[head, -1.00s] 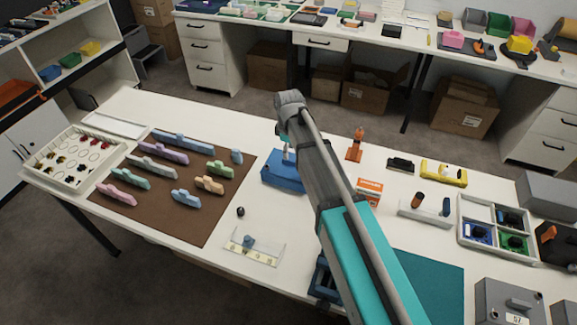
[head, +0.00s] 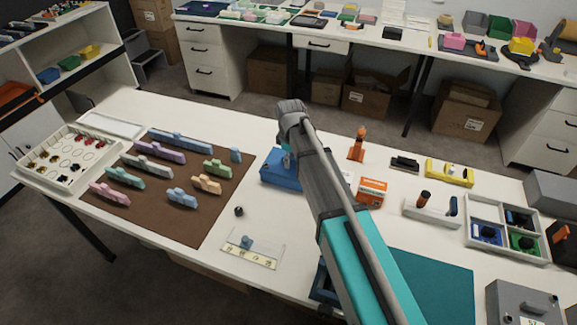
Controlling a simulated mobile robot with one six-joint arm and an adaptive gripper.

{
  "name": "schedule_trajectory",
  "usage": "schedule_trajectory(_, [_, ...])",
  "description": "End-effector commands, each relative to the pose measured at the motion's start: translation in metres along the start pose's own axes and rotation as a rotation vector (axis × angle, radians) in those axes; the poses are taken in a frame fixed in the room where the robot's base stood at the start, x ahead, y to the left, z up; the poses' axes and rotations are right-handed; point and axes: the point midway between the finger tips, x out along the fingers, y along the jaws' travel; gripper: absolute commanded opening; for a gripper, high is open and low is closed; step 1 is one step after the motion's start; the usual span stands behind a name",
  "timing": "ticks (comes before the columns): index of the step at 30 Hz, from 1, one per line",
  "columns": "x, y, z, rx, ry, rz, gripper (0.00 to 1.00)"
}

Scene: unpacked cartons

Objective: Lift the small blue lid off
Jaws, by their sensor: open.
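A blue box-shaped thing (head: 279,172) stands on the white table just right of the brown mat, partly hidden behind my arm. I cannot tell whether its top is the small blue lid. A small blue knob-like piece (head: 246,242) sits on a clear tray with a pale yellow strip, nearer the front edge. My arm reaches up from the bottom, and its wrist is above the blue box. My gripper (head: 286,157) shows only as a sliver below the wrist, over the box. It is open; its fingertips and any contact are hidden.
The brown mat (head: 150,215) holds several pastel block shapes. A small black knob (head: 239,211) stands beside it. Right of my arm are an orange-and-white box (head: 372,191), an orange bottle-like thing (head: 357,146) and a compartment tray (head: 470,212). Bare table lies around the clear tray.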

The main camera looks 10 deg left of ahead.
Motion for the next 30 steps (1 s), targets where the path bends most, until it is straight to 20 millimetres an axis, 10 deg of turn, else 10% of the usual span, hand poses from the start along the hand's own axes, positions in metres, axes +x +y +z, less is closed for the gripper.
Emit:
schedule_trajectory(13, [-0.0003,-0.0001,-0.0001,0.0,0.0,0.0,0.6])
schedule_trajectory(23, [-0.0003,-0.0002,-0.0002,0.0,0.0,0.0,0.0])
schedule_trajectory(30, [-0.0003,-0.0002,-0.0004,-0.001,0.0,0.0,0.0])
